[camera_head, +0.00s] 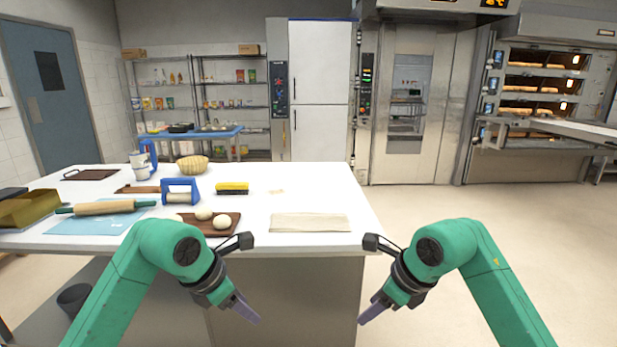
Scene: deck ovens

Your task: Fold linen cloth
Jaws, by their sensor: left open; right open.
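A beige linen cloth (311,223) lies flat as a wide rectangle near the front right of the white table (300,188). My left gripper (246,308) is open and empty, in front of the table's front edge and below the cloth's left side in the picture. My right gripper (374,310) is open and empty, in front of the table near its right corner. Neither gripper touches the cloth, and all of the cloth is in view.
Dough balls (222,222) lie on a brown board (231,230) left of the cloth. A rolling pin (106,207) lies on a light blue mat (70,222). A yellow-and-black brush (232,187) and a blue-handled tool (181,192) stand behind. The tabletop behind the cloth is mostly clear.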

